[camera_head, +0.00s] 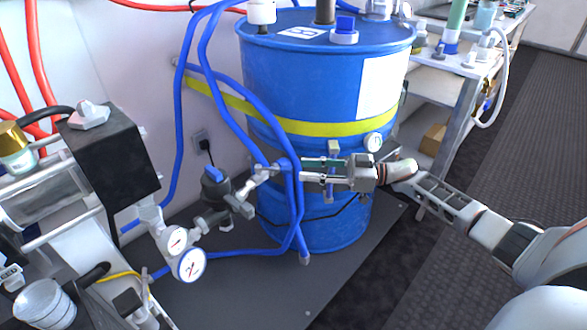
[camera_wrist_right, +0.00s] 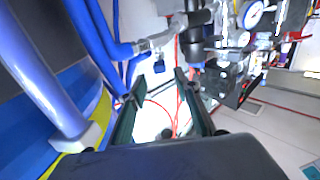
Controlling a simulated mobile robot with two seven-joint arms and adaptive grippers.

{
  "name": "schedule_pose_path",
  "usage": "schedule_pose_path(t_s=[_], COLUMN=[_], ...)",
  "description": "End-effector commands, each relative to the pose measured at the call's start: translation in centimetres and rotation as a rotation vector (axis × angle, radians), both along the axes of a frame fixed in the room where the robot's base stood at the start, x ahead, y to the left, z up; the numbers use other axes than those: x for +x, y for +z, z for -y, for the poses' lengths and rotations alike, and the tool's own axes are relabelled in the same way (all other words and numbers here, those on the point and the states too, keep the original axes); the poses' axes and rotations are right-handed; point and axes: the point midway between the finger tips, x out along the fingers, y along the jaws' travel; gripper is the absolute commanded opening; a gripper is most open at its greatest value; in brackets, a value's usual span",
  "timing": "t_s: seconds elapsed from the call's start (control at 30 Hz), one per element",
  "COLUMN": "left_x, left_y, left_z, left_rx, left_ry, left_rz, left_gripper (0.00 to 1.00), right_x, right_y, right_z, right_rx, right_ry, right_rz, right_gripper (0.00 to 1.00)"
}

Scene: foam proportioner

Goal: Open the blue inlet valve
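A small blue handle (camera_head: 212,174) sits on top of a dark valve body (camera_head: 216,190) left of the drum. Silver fittings (camera_head: 262,172) join it to the blue hoses. The wrist view shows a small blue part (camera_wrist_right: 158,66) below a silver fitting (camera_wrist_right: 160,40). I cannot tell whether it is the same handle. My right gripper (camera_head: 302,170) points left in front of the drum, close to the blue hoses and right of the handle. In the wrist view its two dark fingers (camera_wrist_right: 156,98) are apart with nothing between them. My left gripper is not in view.
The blue drum (camera_head: 315,80) with a yellow band stands behind my right gripper. Blue hoses (camera_head: 292,215) hang between the gripper and the valve body. Pressure gauges (camera_head: 190,264) and a black box (camera_head: 108,155) are at left. A bench (camera_head: 437,85) stands at right.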

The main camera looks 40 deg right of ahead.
Motion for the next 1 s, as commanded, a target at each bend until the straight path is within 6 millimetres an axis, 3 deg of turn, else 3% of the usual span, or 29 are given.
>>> schedule_pose_path(t_s=[0.1,0.3,0.67,0.73,0.8,0.83,0.93,1.0], left_x=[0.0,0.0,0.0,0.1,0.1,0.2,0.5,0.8], left_y=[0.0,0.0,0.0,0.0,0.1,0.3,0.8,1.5], left_z=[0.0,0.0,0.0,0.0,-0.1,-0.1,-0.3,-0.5], left_rx=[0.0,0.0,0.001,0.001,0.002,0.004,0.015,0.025], left_ry=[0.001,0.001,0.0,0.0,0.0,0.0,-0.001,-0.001], left_rz=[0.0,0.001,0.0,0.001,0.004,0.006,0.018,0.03], left_gripper=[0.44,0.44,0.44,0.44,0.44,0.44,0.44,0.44], right_x=[-1.5,-3.1,-3.5,-3.5,-3.5,-3.5,-3.5,-3.6], right_y=[-0.1,0.0,0.0,0.0,-0.2,-0.4,-1.7,-2.7], right_z=[1.8,3.7,4.2,4.2,3.6,3.1,0.0,-3.2], right_rx=[-0.003,-0.001,0.0,-0.001,-0.012,-0.024,-0.108,-0.211], right_ry=[-0.001,-0.001,-0.001,-0.001,-0.002,-0.005,-0.027,-0.059], right_rz=[-0.003,-0.002,0.0,0.001,0.015,0.028,0.121,0.229], right_gripper=[0.32,0.32,0.32,0.22,0.03,0.0,0.0,0.0])
